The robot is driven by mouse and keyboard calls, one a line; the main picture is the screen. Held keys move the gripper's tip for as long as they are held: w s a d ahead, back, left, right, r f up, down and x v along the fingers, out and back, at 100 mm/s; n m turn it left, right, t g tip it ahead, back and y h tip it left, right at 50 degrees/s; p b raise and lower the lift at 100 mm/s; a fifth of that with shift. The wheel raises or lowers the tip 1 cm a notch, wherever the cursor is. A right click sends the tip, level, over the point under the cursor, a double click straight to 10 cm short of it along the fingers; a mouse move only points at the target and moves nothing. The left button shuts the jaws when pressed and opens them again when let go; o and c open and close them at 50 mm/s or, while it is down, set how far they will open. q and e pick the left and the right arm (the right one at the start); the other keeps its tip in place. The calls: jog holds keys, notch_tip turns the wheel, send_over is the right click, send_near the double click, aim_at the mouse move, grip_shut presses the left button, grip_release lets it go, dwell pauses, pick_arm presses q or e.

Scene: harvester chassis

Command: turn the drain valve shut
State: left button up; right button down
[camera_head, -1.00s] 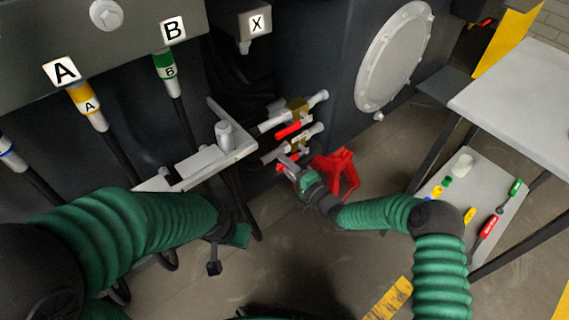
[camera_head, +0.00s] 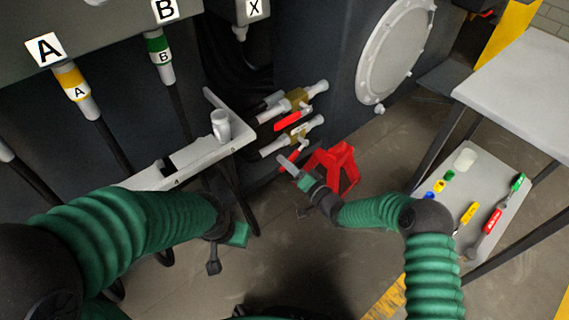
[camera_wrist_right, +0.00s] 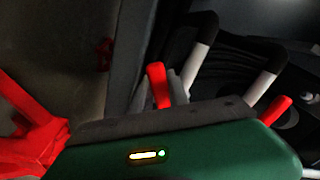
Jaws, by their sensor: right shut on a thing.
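Two brass valves with red handles sit on short pale pipes at the dark chassis. The upper valve (camera_head: 298,103) has its red handle (camera_head: 288,121) slanting along its pipe. The lower valve (camera_head: 298,134) has its red handle (camera_head: 291,158) angled down-left, away from its pipe. My right gripper (camera_head: 287,163) is shut on this lower handle. In the right wrist view the handle (camera_wrist_right: 157,84) stands up between the grey fingers. Which valve is the drain is not labelled legibly. My left gripper (camera_head: 225,250) hangs below the grey shelf, its jaw opening unclear.
A red stand (camera_head: 338,168) is close to the right of my right gripper. A grey shelf (camera_head: 200,155) with a small cylinder (camera_head: 221,124) lies left of the valves. Hoses (camera_head: 183,115) hang at left. A table (camera_head: 520,95) and a tool-strewn lower shelf (camera_head: 478,190) stand at right.

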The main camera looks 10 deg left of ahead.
jog(key=shift+w+d+f+n, duration=0.15)
jog(key=shift+d+f+n, duration=0.15)
jog(key=shift+d+f, duration=0.25)
jog(key=shift+a, duration=0.1)
jog(key=c, duration=1.3)
grip_release()
jog(key=shift+r, duration=0.1)
jog(key=shift+o, duration=0.2)
jog(key=shift+a+r, duration=0.15)
jog(key=shift+r, duration=0.05)
